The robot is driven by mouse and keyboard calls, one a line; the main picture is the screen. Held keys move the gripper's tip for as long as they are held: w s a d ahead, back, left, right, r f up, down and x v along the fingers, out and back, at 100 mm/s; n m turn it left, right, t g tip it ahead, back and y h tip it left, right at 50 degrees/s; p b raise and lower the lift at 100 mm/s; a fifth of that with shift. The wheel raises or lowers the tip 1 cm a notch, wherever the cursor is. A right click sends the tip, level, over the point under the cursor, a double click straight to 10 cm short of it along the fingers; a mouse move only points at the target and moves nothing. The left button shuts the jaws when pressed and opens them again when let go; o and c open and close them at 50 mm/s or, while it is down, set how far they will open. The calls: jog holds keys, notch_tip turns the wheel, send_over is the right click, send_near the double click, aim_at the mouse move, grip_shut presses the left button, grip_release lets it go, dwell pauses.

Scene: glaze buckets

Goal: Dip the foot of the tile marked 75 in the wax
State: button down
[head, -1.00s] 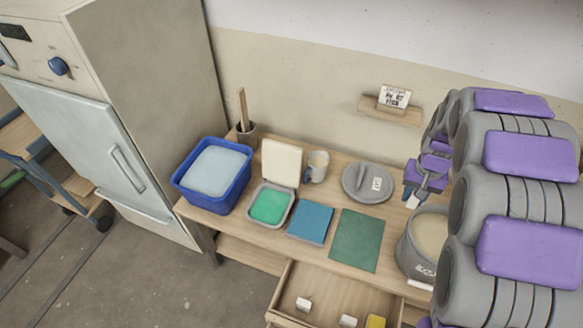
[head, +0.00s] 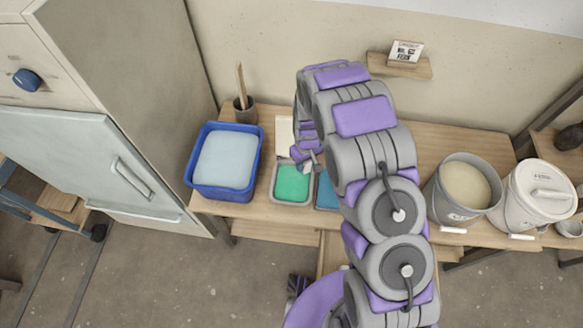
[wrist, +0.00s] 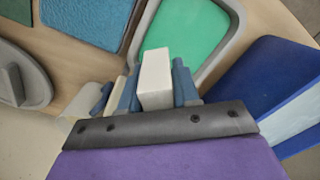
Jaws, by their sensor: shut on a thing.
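My gripper (head: 309,166) is shut on a small white tile (wrist: 156,80), which stands out between the blue fingertips in the wrist view. No number can be read on the tile from here. A shallow grey tray with a green filling (head: 291,183), which looks like the wax, sits on the bench. My gripper is above the right back part of that tray in the head view. In the wrist view the tile's end overlaps the edge of the green filling (wrist: 190,35); I cannot tell whether they touch. The tray's raised cream lid (head: 284,133) is partly hidden by my arm.
A blue tub (head: 240,192) stands left of the tray. A blue pad (head: 325,190) lies to its right. A grey bucket (head: 434,205) and a white-lidded bucket (head: 510,205) stand further right. A brush pot (head: 244,112) is behind the tub. My arm hides the bench middle.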

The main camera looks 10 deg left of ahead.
jog(key=shift+n, duration=0.6)
jog(key=a+f, duration=0.1)
jog(key=s+a+f, duration=0.1)
jog(key=a+f, duration=0.3)
jog(key=shift+s+a+b, duration=0.2)
jog(key=shift+s+b, duration=0.1)
jog(key=shift+s, duration=0.05)
jog(key=shift+d+f+b, duration=0.4)
jog(key=shift+d+f, duration=0.1)
jog(key=shift+f, duration=0.25)
jog(key=shift+d+r, duration=0.3)
jog(key=shift+d, duration=0.65)
jog(key=shift+d+p, duration=0.25)
jog(key=shift+p, duration=0.05)
jog(key=shift+a+f, duration=0.75)
jog(key=shift+a, duration=0.35)
jog(key=shift+a+f, duration=0.1)
jog(key=shift+f, duration=0.2)
jog(key=shift+d+f, duration=0.2)
jog(key=shift+d+r, duration=0.1)
jog(key=shift+d, duration=0.75)
jog(key=shift+a+f, duration=0.55)
jog(key=shift+a, duration=0.35)
jog(key=shift+d+f, duration=0.35)
jog(key=shift+d, duration=0.4)
jog(key=shift+a+f, duration=0.15)
jog(key=shift+a, duration=0.45)
jog(key=shift+d, duration=0.5)
